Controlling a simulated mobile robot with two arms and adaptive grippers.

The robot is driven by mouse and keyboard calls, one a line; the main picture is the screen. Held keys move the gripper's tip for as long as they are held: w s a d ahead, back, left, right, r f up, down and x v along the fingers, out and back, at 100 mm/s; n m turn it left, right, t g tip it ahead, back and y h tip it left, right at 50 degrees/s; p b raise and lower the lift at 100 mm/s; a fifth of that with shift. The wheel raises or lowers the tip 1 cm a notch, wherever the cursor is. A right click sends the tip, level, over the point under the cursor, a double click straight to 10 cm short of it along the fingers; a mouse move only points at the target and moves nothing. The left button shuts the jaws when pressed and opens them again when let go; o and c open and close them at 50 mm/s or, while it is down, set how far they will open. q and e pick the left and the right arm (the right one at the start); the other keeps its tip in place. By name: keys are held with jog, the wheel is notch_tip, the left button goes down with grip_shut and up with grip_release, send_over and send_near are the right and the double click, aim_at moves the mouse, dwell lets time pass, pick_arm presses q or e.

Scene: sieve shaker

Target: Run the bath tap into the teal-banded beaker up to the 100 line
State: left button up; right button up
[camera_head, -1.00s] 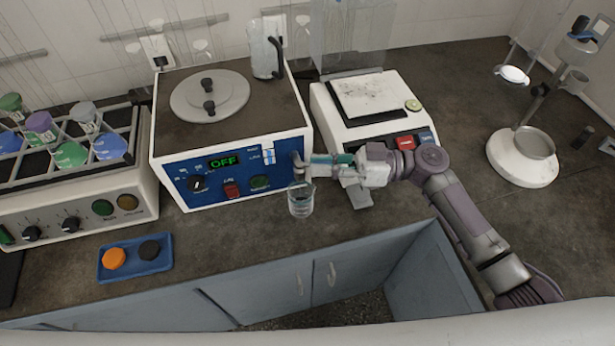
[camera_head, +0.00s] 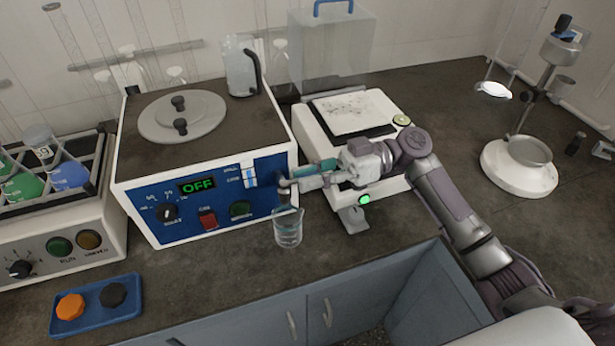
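The clear glass beaker (camera_head: 288,230) stands upright on the bench in front of the bath, under the tap (camera_head: 284,186). It seems to hold some clear liquid, but its level, scale lines and coloured band are too small to read. The blue-fronted bath (camera_head: 160,228) shows a green OFF display (camera_head: 198,185). My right gripper (camera_head: 308,178) points left at the tap, with its tip close to it. A teal part shows along its fingers. I cannot tell whether the fingers are closed on the tap. My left gripper is not in view.
A balance (camera_head: 340,148) with a lit green spot stands right of the bath, beneath my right arm. A jug (camera_head: 240,72) stands on the bath top. A blue tray (camera_head: 95,322) with an orange and a black piece lies front left.

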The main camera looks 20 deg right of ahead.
jog(key=shift+o, duration=1.3)
jog(key=shift+d, duration=0.1)
jog(key=w+d, duration=0.1)
jog(key=d, duration=1)
jog(key=shift+d, duration=0.4)
